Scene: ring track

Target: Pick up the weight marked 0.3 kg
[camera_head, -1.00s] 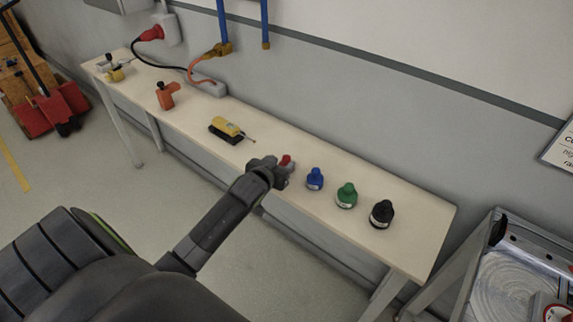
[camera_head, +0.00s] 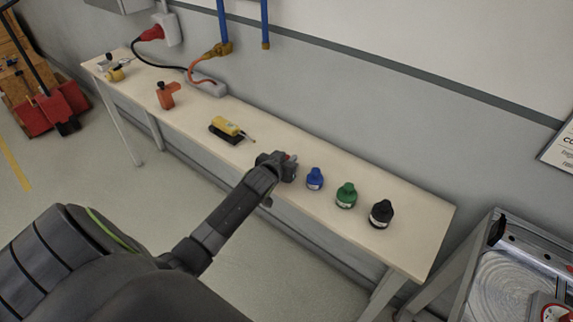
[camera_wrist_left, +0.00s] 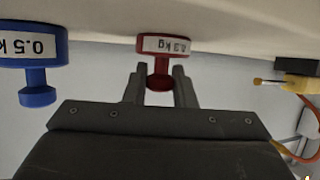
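The red weight (camera_wrist_left: 190,45) shows in the left wrist view, upside down, with a label that reads about 0.3 kg. It stands on the table; in the head view my gripper hides most of it. My left gripper (camera_head: 287,166) is at the weight. The blue weight (camera_head: 315,179), labelled 0.5 kg, stands close to the right in the head view and also shows in the left wrist view (camera_wrist_left: 38,45). My right gripper is not in view.
A green weight (camera_head: 346,196) and a black weight (camera_head: 381,215) stand farther right on the narrow table (camera_head: 425,225). A yellow tool (camera_head: 226,127) lies to the left, and an orange clamp-like object (camera_head: 166,95) beyond it. A wall runs behind.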

